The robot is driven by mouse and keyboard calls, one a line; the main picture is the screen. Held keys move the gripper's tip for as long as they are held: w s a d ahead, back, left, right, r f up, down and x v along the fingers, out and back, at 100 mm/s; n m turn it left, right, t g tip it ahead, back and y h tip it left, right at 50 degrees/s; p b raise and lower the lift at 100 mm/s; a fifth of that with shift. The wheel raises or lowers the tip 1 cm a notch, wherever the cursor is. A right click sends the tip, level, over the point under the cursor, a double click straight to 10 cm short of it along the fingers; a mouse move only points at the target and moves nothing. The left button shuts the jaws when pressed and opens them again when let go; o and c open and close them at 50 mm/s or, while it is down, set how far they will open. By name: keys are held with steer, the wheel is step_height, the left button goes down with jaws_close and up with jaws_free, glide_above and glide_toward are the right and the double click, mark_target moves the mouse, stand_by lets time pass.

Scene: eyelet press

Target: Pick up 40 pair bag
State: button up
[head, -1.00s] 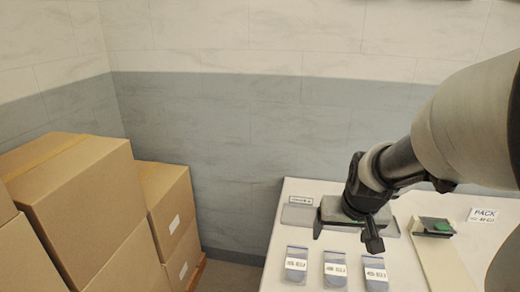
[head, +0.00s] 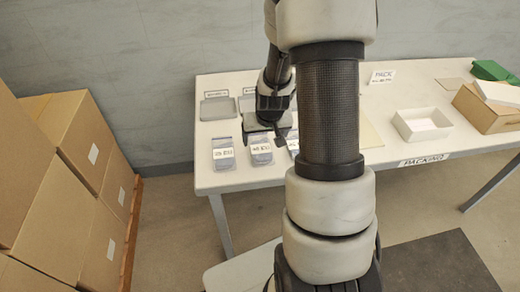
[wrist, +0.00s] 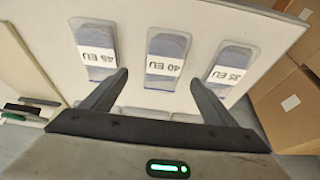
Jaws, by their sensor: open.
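The 40 pair bag (head: 261,150), blue-grey with a white label reading 40 EU, lies flat on the white table (head: 205,181) between two similar bags. It also shows in the wrist view (wrist: 167,47), upside down. My gripper (head: 263,136) is above the table just behind the bags in the head view. In the wrist view my gripper (wrist: 160,79) is open and empty, its fingertips on either side of the 40 bag's near end in the picture. I cannot tell its exact height.
The 35 EU bag (head: 223,153) lies to the left; the 45 EU bag (wrist: 96,50) lies on the other side, partly hidden by my arm in the head view. Grey trays (head: 217,108) sit behind. A white box (head: 422,123) stands right. Cartons (head: 70,170) stack left.

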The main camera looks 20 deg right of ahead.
mark_target(261, 147)
steer(key=shift+a+b+x, duration=0.15)
steer(key=shift+b+x, duration=0.1)
steer(key=shift+x, duration=1.1)
steer(key=shift+a+b+x, duration=0.15)
steer(key=shift+b+x, duration=0.05)
steer(key=shift+x, duration=1.15)
steer(key=shift+c, duration=0.3)
steer(key=c, duration=1.1)
